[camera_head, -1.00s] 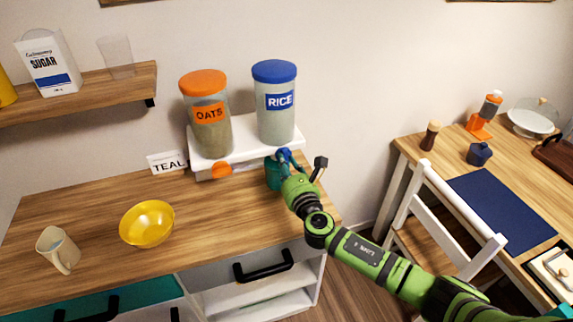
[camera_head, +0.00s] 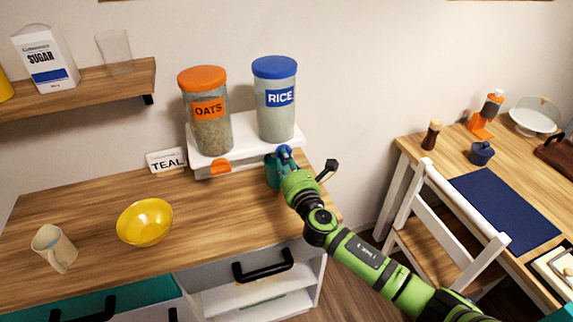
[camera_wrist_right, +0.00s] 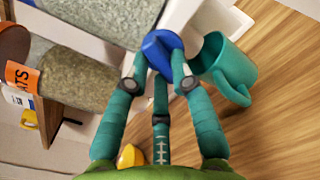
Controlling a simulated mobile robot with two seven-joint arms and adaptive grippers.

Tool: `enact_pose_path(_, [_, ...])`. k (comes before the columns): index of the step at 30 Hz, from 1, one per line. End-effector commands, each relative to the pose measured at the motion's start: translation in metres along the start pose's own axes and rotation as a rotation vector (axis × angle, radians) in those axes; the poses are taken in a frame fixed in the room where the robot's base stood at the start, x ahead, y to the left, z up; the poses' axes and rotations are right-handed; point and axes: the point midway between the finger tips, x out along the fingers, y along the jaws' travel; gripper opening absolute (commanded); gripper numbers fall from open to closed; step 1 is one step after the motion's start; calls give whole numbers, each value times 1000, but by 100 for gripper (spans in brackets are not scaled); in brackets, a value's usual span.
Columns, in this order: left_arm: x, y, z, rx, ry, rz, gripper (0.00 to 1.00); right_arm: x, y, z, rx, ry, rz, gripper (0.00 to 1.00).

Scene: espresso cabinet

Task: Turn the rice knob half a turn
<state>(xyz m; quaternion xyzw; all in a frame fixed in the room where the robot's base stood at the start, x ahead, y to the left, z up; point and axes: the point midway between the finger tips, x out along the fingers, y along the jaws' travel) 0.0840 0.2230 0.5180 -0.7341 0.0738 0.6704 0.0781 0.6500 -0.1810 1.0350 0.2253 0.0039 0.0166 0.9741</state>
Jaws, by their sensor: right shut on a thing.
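The rice dispenser (camera_head: 277,118) has a blue lid and a blue RICE label, and stands on the white dispenser stand (camera_head: 250,141). Its blue knob (camera_wrist_right: 161,50) is at the stand's front, below the canister. My right gripper (camera_wrist_right: 164,60) is shut on the blue knob; in the head view the gripper (camera_head: 285,158) partly covers it. A teal mug (camera_wrist_right: 230,70) stands right beside the gripper's fingers, and I cannot tell whether they touch. The oats dispenser (camera_head: 210,130) with its orange knob (camera_head: 221,166) is to the left. My left gripper is not in view.
A yellow bowl (camera_head: 145,221) and a cream mug (camera_head: 54,248) stand on the counter's left. A TEAL sign (camera_head: 166,160) leans at the back. The counter front between bowl and right arm is clear. A white chair (camera_head: 440,210) stands at right.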

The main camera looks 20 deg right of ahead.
Motion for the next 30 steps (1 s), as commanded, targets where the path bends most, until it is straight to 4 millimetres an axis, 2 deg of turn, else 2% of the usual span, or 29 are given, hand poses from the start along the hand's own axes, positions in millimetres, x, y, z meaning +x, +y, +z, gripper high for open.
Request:
enact_pose_path(12, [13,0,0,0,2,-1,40,0,1,1,399,-1,1,0])
enact_pose_path(30, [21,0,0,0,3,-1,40,0,0,5,925,-1,0,0])
